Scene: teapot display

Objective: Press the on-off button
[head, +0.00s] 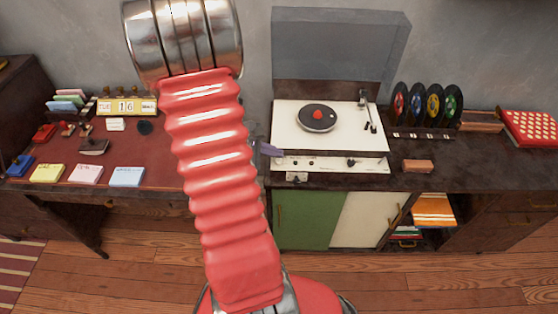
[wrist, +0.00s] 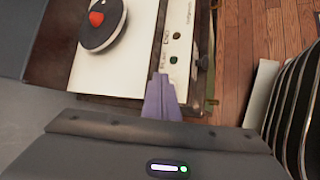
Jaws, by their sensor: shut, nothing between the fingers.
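The white record player (head: 287,133) stands on the cabinet with its lid up. A black disc with a red centre (head: 317,117) lies on it and also shows in the wrist view (wrist: 102,22). Small controls line its front panel (head: 330,164). In the wrist view a dark round button (wrist: 176,36) and a greenish one (wrist: 173,60) sit on that panel; I cannot tell which is the on-off button. My gripper's purple fingers (wrist: 160,80) are shut and empty, close to the greenish button; contact cannot be told. In the head view the gripper (head: 270,150) shows at the panel's left end, mostly behind my arm.
A raised transparent lid (head: 340,45) stands behind the player. Several records in a rack (head: 425,110), a small brown box (head: 418,166) and a red patterned box (head: 530,128) are to the right. A desk with cards and a calendar (head: 127,106) is left.

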